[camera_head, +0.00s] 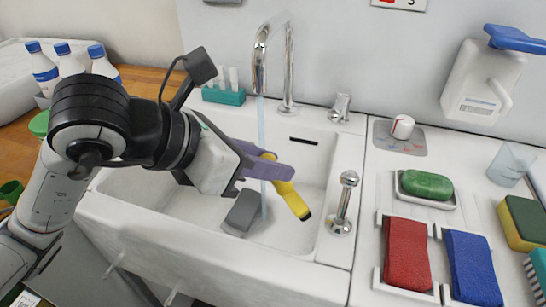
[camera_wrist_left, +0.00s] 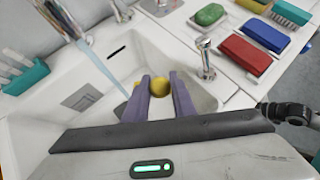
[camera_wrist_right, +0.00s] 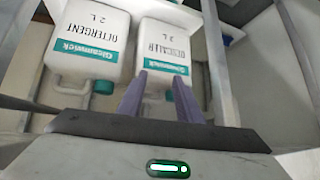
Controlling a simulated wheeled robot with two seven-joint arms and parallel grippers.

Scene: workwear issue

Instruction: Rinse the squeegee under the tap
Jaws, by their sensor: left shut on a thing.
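My left gripper (camera_head: 286,172) is over the sink (camera_head: 318,172), shut on the yellow handle of the squeegee (camera_head: 292,200). The handle slants down to the right and ends in a dark tip. In the left wrist view the yellow handle (camera_wrist_left: 160,89) shows end-on between the fingers. The tap (camera_head: 260,62) runs, and its thin stream (camera_head: 262,122) falls by the gripper's fingers; I cannot tell whether it touches the squeegee. A grey block (camera_head: 242,211) shows low in the basin; I cannot tell whether it is part of the squeegee. My right gripper (camera_wrist_right: 160,92) is open and empty.
A tap lever (camera_head: 345,197) stands at the sink's right edge. A teal holder (camera_head: 223,96) stands behind the sink. Detergent (camera_wrist_right: 88,45) and descaler jugs (camera_wrist_right: 165,58) face my right gripper.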

